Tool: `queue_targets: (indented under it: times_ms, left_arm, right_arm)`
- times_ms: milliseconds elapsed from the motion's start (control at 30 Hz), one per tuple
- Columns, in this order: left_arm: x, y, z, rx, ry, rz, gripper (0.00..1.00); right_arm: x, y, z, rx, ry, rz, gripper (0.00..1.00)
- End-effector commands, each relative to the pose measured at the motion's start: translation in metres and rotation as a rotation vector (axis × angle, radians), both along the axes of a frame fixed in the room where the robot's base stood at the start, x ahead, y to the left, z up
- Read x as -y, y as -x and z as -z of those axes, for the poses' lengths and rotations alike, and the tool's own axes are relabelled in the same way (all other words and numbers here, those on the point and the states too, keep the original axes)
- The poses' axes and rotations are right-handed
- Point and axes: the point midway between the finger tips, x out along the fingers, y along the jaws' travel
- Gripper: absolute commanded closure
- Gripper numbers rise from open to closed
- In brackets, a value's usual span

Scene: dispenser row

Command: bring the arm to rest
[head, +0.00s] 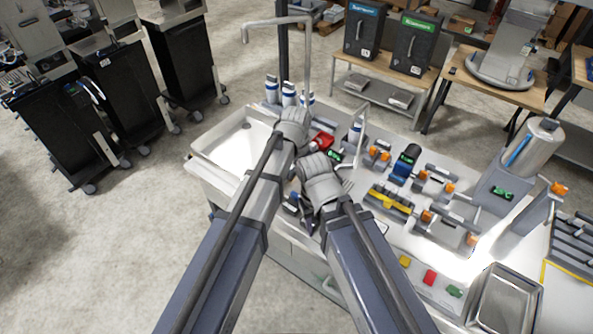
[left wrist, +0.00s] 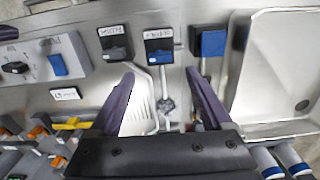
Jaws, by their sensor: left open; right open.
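My left gripper (head: 293,118) is over the dispenser counter beside the white sink basin; in the head view its own wrist hides its fingertips. In the left wrist view its two dark purple fingers (left wrist: 165,95) are spread wide, with nothing between the tips. A ribbed drip plate (left wrist: 138,100) and a thin spout lie below them. My right gripper (head: 318,172) is lower and to the right in the head view, close beside the left arm. Its fingers are mostly hidden behind its wrist, and I see nothing held in it.
The sink basin (head: 236,143) is left of the arms. White-and-blue bottles (head: 289,94) and a tall bent pipe (head: 309,50) stand behind. A red item (head: 322,141) sits close to both grippers. Orange-knobbed valves (head: 427,216) and a steel tray (head: 508,298) are to the right.

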Motion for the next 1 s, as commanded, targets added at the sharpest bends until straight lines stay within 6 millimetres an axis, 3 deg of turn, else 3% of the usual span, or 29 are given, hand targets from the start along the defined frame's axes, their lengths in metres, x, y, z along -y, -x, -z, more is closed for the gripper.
queue_targets:
  times_ms: [67,300,433,567,833,1000]
  left_arm:
    - [-0.005,0.017,0.008,-0.003,-0.007,-0.020,0.18]
    - [-0.042,0.122,0.046,-0.012,-0.076,-0.204,0.18]
    - [-0.056,0.156,0.056,-0.011,-0.105,-0.283,0.18]
    - [-0.061,0.168,0.055,-0.008,-0.112,-0.311,0.18]
    - [-0.060,0.166,0.054,-0.007,-0.112,-0.311,0.18]
    - [-0.060,0.165,0.054,-0.007,-0.112,-0.311,0.37]
  right_arm:
    - [0.000,0.000,0.008,0.000,0.000,0.000,0.50]
    - [0.002,-0.001,0.046,-0.001,0.001,-0.001,0.50]
    - [0.003,-0.001,0.057,-0.001,0.001,-0.001,0.50]
    - [0.001,0.000,0.056,0.000,0.001,-0.003,0.50]
    - [0.000,0.000,0.055,0.000,0.001,-0.002,0.50]
    - [0.000,0.000,0.055,0.000,0.001,-0.002,0.50]
